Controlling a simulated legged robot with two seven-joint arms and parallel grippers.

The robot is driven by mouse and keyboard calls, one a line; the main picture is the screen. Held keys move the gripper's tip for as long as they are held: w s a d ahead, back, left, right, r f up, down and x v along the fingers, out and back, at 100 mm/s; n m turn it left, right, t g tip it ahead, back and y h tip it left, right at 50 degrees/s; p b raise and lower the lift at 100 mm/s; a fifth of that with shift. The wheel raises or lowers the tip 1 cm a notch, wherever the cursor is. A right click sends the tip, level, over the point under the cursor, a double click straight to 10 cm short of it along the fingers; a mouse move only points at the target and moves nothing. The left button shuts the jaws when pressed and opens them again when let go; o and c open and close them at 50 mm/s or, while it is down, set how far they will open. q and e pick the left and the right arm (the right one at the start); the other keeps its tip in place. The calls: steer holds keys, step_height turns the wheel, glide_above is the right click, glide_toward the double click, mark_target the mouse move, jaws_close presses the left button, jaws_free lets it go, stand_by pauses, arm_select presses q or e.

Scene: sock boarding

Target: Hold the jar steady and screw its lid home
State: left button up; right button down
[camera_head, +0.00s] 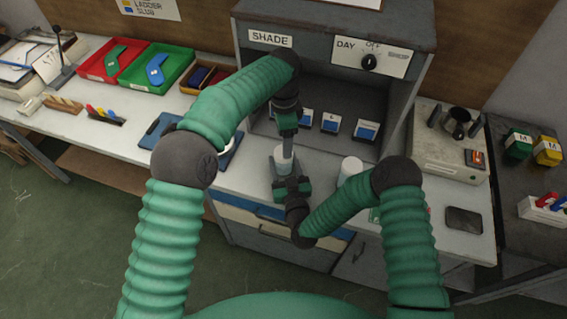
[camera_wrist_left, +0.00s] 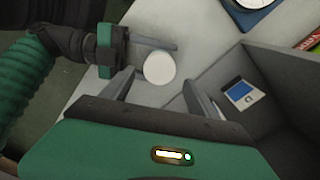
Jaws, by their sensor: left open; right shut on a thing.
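The jar (camera_head: 284,163) stands upright on the pale bench in front of the shade cabinet, partly hidden by my grippers. Its round white top, which looks like the lid (camera_wrist_left: 159,67), shows in the left wrist view; how far it is screwed down cannot be told. My right gripper (camera_head: 281,170) is shut on the jar from the front side. My left gripper (camera_head: 287,146) points down from above the jar. In the left wrist view its two fingers (camera_wrist_left: 159,82) are spread, one on each side of the white top, with nothing gripped.
A white cylinder (camera_head: 350,168) stands on the bench right of the jar, beside my right arm. The shade cabinet (camera_head: 335,60) rises behind, with several small labelled cards inside. A blue board (camera_head: 160,131) lies left; red (camera_head: 112,59) and green (camera_head: 157,68) trays stand farther left.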

mark_target(284, 162)
arm_select(q)
steer(key=n, duration=0.2)
steer(key=r+n, duration=0.1)
steer(key=n, duration=0.2)
steer(key=shift+a+n, duration=0.1)
steer(key=shift+n, duration=0.2)
steer(key=n, duration=0.3)
steer(key=shift+r, duration=0.25)
steer(key=n, duration=0.2)
steer(key=shift+r+n, duration=0.35)
steer(key=shift+n, duration=0.05)
steer(key=n, duration=0.2)
steer(key=r+n, duration=0.1)
steer(key=n, duration=0.2)
steer(key=shift+r, duration=0.15)
step_height(284, 162, down, 8)
steer(key=shift+f, duration=0.1)
